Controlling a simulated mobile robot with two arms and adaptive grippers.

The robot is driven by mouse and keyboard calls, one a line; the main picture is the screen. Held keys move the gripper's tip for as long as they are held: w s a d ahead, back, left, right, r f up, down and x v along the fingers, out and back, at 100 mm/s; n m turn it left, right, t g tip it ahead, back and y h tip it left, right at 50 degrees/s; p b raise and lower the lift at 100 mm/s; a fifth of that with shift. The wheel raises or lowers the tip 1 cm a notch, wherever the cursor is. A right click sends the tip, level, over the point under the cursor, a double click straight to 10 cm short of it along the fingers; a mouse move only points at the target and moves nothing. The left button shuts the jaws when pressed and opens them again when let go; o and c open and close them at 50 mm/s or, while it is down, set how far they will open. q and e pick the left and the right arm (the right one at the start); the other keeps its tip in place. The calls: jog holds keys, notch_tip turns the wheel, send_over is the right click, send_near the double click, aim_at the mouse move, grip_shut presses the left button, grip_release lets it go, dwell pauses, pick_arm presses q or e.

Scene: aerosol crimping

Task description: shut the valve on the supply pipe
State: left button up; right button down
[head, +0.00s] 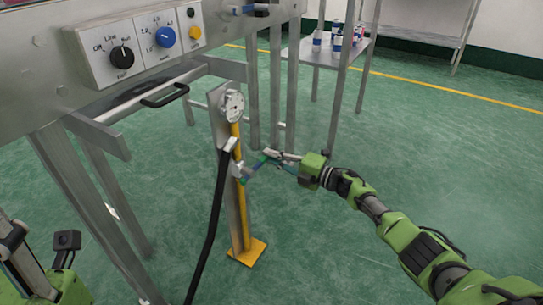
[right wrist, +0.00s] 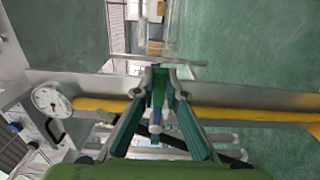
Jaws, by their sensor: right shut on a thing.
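The supply pipe is yellow (head: 236,205) and stands upright against a grey metal post, with a round white gauge (head: 232,105) at its top. In the right wrist view the pipe (right wrist: 225,116) runs across the picture, with the gauge (right wrist: 50,101) at left. My right gripper (head: 270,156) is shut on this handle; the handle (right wrist: 157,97) shows between the fingers in the wrist view. The fingers partly hide the valve.
A control panel (head: 140,45) with black and blue knobs is above left, with a bar handle (head: 165,95) under it. A black hose (head: 212,220) hangs beside the pipe. Table legs stand behind; a shelf with cans (head: 336,42) is farther back. The floor at right is clear.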

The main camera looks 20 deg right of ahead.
jog(key=shift+f, duration=0.2)
dwell(0.3)
jog(key=c, duration=2.1)
grip_release()
jog(key=v, duration=1.2)
jog(key=shift+d, duration=0.1)
